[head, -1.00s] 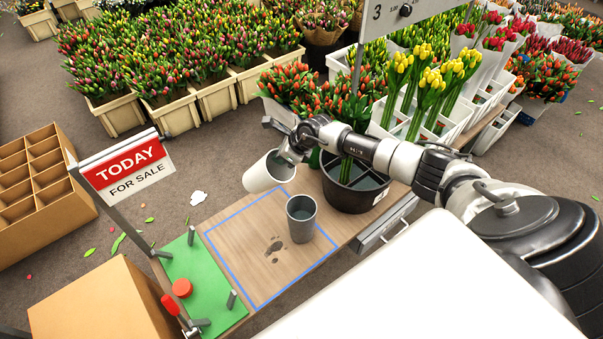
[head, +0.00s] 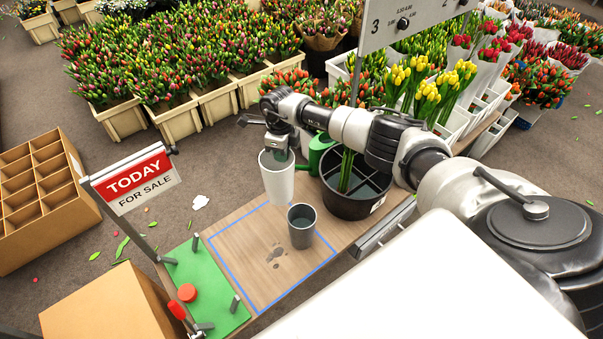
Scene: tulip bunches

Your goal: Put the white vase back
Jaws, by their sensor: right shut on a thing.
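The white vase (head: 277,180) hangs upright from my right gripper (head: 279,150), which is shut on its rim. It is held over the far edge of the wooden bench (head: 240,255), just behind a grey vase (head: 301,226). The grey vase stands inside the blue outlined square (head: 262,312) on the bench. In this view the white vase's base appears close to the bench; I cannot tell whether it touches. My left gripper is not in view.
A black bucket (head: 350,205) with stems stands to the right, with a green watering can (head: 318,152) beside it. A green mat (head: 205,285) with posts and a red knob lies at left. A TODAY sign (head: 132,182) stands nearby. Dark wet marks show inside the square.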

